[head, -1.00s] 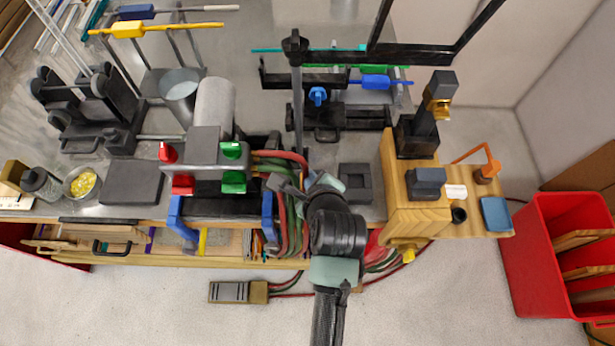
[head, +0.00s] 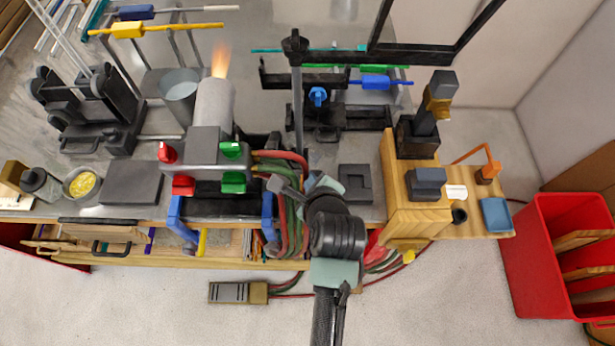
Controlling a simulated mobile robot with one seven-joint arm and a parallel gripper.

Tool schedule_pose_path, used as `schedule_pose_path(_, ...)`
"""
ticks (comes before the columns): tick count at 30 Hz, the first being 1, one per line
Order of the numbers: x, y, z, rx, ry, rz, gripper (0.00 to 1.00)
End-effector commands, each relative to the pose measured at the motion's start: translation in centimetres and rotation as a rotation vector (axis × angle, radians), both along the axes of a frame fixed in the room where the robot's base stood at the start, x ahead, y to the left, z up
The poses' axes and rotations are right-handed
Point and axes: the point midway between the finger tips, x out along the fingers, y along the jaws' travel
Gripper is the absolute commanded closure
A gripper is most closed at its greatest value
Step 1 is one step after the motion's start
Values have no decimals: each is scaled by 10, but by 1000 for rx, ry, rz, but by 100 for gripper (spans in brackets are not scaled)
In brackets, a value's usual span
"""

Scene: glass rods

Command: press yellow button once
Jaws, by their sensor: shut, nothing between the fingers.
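A small yellow button-like piece (head: 408,256) shows at the lower front of the wooden block (head: 418,218), right of my arm. I cannot tell for certain that it is the yellow button. My gripper (head: 283,186) is shut and empty. It is over the front edge of the bench, beside the red and green hoses, left of the wooden block and apart from the yellow piece. My arm hides part of the bench front.
A burner (head: 214,108) with red and green knobs stands left of my gripper, with an orange flame at its top. Hoses (head: 285,160) curve close to my gripper. A red bin (head: 560,210) stands at right. A pedal (head: 238,292) lies on the floor.

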Motion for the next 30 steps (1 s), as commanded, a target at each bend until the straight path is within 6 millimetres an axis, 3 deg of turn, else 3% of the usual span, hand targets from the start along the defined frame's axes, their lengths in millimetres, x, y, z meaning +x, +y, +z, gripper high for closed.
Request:
schedule_pose_path(10,-1,0,17,0,2,-1,100)
schedule_pose_path(23,0,0,19,0,1,0,100)
schedule_pose_path(30,0,0,40,-1,1,-1,100)
